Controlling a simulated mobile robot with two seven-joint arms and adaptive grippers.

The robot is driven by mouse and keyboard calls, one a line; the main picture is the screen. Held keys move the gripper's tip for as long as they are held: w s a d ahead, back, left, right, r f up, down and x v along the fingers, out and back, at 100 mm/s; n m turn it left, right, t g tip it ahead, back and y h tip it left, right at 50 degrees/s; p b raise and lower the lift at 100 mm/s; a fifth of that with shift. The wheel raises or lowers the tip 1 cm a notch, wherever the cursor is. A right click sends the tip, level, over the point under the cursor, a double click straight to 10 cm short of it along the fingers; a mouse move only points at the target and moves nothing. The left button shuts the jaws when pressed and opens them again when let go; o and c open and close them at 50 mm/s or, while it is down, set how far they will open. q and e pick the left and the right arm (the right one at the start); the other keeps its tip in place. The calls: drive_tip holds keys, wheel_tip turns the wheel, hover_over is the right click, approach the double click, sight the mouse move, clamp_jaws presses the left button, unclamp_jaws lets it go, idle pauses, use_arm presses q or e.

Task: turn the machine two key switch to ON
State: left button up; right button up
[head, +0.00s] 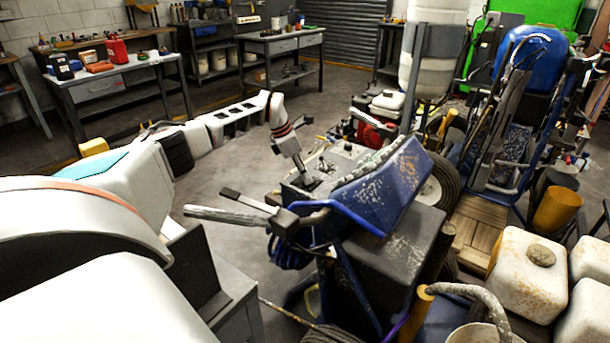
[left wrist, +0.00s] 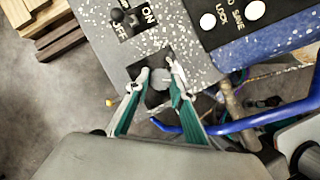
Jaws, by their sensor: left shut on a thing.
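The machine two console is a speckled grey panel (left wrist: 97,45) beside a blue worn cover (head: 385,185). In the left wrist view a small switch (left wrist: 128,22) with OFF and ON lettering sits near the top of the panel. Below it, a grey round switch knob (left wrist: 158,84) stands on a dark square plate. My left gripper (left wrist: 160,76) has its two green-backed fingers on either side of this knob and is shut on it. Any lettering by this knob is hidden. In the head view my left gripper (head: 310,183) reaches down onto the panel. My right gripper is not in view.
A blue bar (head: 350,208) and a grey handlebar (head: 225,217) run close in front of the console. A black box (head: 400,250) stands below the cover. White containers (head: 530,275) crowd the right. Open floor lies to the left, before the workbench (head: 105,88).

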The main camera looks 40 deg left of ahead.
use_arm(q)
drive_tip(key=shift+c, duration=0.2)
drive_tip(key=o, duration=1.1)
drive_tip(key=shift+o, duration=0.2)
drive_tip(key=v, duration=1.2)
